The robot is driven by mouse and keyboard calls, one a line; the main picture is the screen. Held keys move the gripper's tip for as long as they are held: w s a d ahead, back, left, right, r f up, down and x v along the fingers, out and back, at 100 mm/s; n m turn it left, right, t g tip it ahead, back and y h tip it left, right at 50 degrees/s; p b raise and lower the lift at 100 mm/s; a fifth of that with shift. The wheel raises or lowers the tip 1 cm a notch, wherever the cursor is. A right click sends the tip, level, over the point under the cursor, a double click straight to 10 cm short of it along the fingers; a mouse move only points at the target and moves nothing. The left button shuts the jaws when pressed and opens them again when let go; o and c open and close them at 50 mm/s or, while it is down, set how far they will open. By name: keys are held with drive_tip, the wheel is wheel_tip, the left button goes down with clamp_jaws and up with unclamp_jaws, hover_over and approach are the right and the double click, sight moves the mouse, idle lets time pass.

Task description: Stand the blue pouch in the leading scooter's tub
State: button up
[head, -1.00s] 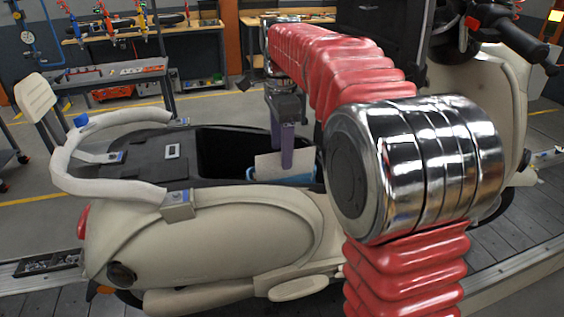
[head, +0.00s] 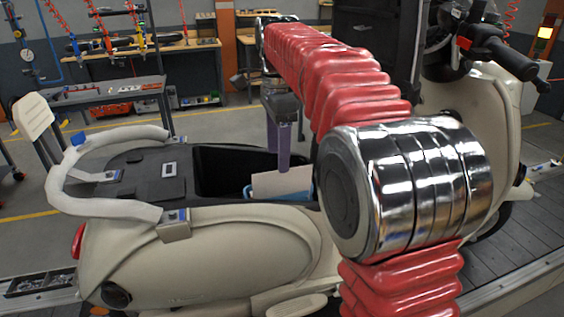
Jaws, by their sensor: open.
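One cream scooter (head: 215,245) stands on the conveyor, its rear at left. Its open black tub (head: 222,172) is behind the seat area's near edge. A beige panel (head: 282,183) with blue edges, seemingly the blue pouch (head: 303,190), shows in the tub at its right end, rising above the near rim. Its lower part is hidden. My gripper (head: 282,160) points down over the tub with its purple fingers apart, just above or behind the panel's top; depth is hard to tell. My red arm hides the tub's right end.
A grey rear rail (head: 70,170) curves around the scooter's tail. A black upright panel (head: 375,45) and the handlebar (head: 500,50) stand at right. A tool bench (head: 105,92) is beyond the conveyor. Air above the tub's left part is clear.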

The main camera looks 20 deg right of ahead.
drive_tip(key=s+a+f+n+t, duration=0.1)
drive_tip(key=s+a+n+t, duration=0.15)
drive_tip(key=s+n, duration=0.85)
drive_tip(key=s+f+n+t, duration=0.3)
drive_tip(key=s+f+n, duration=0.4)
drive_tip(key=s, duration=0.8)
wheel_tip(320, 180, down, 3)
drive_tip(key=shift+s+f, duration=0.2)
drive_tip(key=shift+s, duration=0.15)
drive_tip(key=shift+a, duration=0.1)
idle(0.4)
